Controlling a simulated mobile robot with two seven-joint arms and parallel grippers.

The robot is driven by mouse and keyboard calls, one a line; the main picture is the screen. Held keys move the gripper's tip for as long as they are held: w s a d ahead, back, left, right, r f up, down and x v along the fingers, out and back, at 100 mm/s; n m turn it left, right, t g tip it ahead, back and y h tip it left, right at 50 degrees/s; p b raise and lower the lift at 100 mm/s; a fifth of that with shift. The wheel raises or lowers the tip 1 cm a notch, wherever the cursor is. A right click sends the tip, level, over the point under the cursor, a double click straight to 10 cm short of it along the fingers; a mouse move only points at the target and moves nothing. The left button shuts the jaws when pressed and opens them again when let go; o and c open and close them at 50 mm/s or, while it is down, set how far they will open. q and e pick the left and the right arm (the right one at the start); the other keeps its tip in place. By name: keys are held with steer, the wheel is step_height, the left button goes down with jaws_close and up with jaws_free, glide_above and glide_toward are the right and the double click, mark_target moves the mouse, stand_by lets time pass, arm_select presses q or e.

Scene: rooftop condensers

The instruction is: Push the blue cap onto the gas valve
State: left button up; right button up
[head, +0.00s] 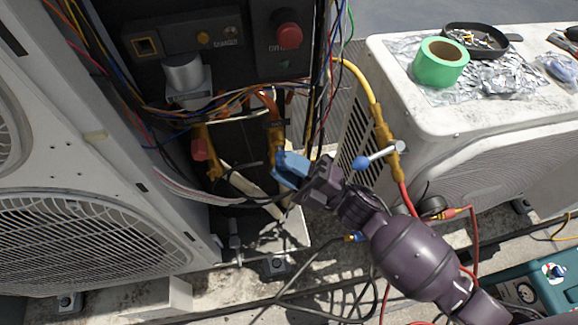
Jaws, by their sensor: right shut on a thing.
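The blue cap (290,168) is held at the tip of my right gripper (305,181), which is shut on it. The gripper comes in from the lower right and partly covers the cap. A brass valve (275,138) with a copper pipe above it, seemingly the gas valve, is just above and left of the cap. The cap overlaps the valve's lower end in the head view; I cannot tell whether it touches or is seated. A second brass valve with a red cap (200,149) is to the left. My left gripper is not in view.
A yellow hose (358,78) runs to a brass fitting with a blue-tipped handle (361,162), close right of my gripper. Loose wires hang above the valves. A white condenser (490,107) bears green tape (440,62), foil and a pan. A teal toolbox (540,289) is lower right.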

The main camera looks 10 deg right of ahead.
steer(key=shift+w, duration=1.25)
stand_by(1.2)
steer(key=o, duration=1.1)
steer(key=shift+a, duration=0.1)
steer(key=shift+c, duration=0.2)
steer(key=shift+s, duration=0.1)
